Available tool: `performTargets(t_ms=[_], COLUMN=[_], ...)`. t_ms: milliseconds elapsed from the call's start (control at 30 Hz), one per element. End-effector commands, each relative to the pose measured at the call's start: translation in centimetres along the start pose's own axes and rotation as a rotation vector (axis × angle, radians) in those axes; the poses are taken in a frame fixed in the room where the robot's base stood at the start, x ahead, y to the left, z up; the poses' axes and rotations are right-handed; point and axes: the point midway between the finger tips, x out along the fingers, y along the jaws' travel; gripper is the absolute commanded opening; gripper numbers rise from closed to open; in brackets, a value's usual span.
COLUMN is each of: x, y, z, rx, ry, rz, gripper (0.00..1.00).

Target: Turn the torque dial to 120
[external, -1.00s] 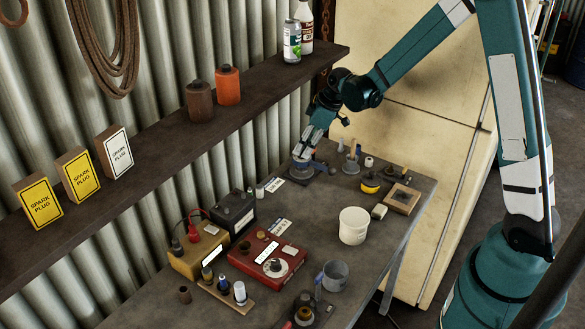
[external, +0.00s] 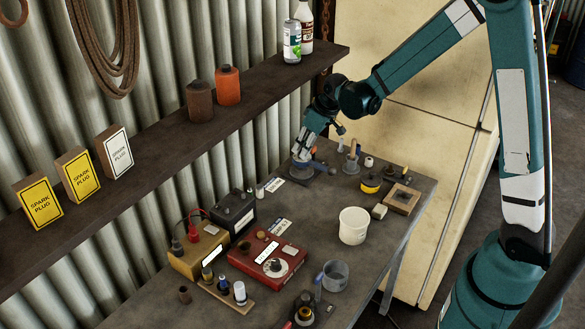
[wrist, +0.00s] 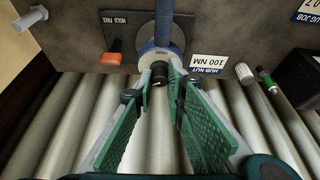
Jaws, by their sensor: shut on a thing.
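In the wrist view a round white-and-blue collar (wrist: 150,54) sits on the dark bench at the end of a blue bar (wrist: 164,22). A small dark knob (wrist: 160,74) with a light mark shows at its middle. My gripper (wrist: 161,82) has its green-padded fingers converging on either side of this knob and shut on it. No scale number is readable on the collar. In the external view my gripper (external: 301,157) points down at the far left end of the bench, largely covering the dial, with a blue bar (external: 317,165) beside it.
Next to the collar are an orange switch (wrist: 114,46) under a hold/free label and a "HUB NUT 100 NM" card (wrist: 208,65). A red box (external: 266,257), a white tub (external: 353,226) and small parts stand on the bench. The shelf (external: 160,137) and corrugated wall lie close by.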

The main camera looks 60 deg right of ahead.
Motion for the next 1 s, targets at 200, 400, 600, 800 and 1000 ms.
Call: performTargets(t_ms=[200,400,600,800,1000], x=[-0.01,-0.01,-0.01,-0.04,-0.48], y=[-0.01,-0.01,-0.01,-0.01,-0.01], z=[0.0,0.0,0.0,0.0,0.0], rx=[0.015,0.014,0.014,0.013,0.013], ry=[0.001,0.001,0.001,0.0,0.0], rz=[0.005,0.005,0.005,0.005,0.005], gripper=[0.02,0.21,0.29,0.29,0.29])
